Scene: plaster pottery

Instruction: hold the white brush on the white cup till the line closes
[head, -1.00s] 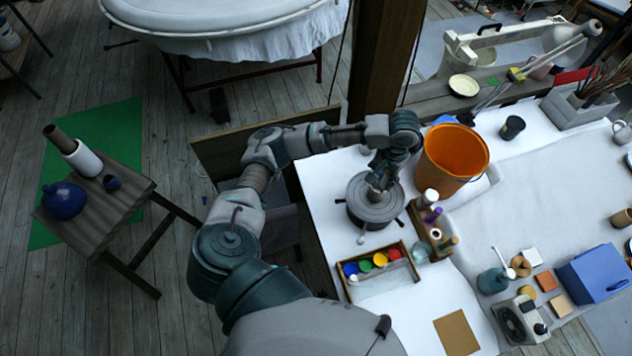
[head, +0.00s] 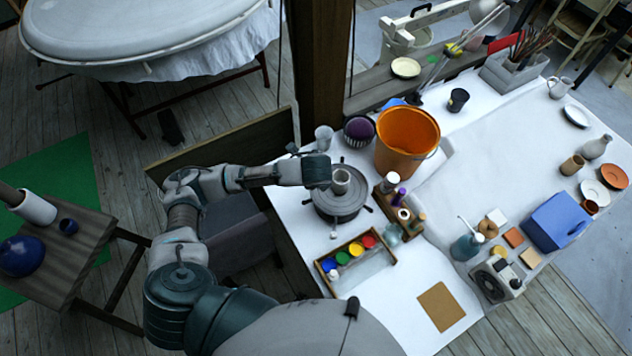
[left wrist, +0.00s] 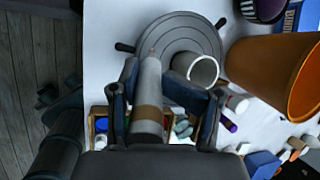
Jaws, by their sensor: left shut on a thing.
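The white cup (head: 341,181) stands upright on the round grey wheel (head: 325,205); it also shows in the left wrist view (left wrist: 203,69), its open mouth toward the camera. My left gripper (left wrist: 163,95) is shut on the white brush (left wrist: 149,85), a pale shaft with a tan band and a narrow tip pointing over the wheel. The brush lies left of the cup in the wrist view; whether they touch I cannot tell. In the head view my left gripper (head: 318,170) is at the cup's left; its fingers and the brush are hidden. My right gripper is out of view.
A paint box (head: 352,262) and a small bottle rack (head: 399,212) sit in front. The white table is clear at centre right.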

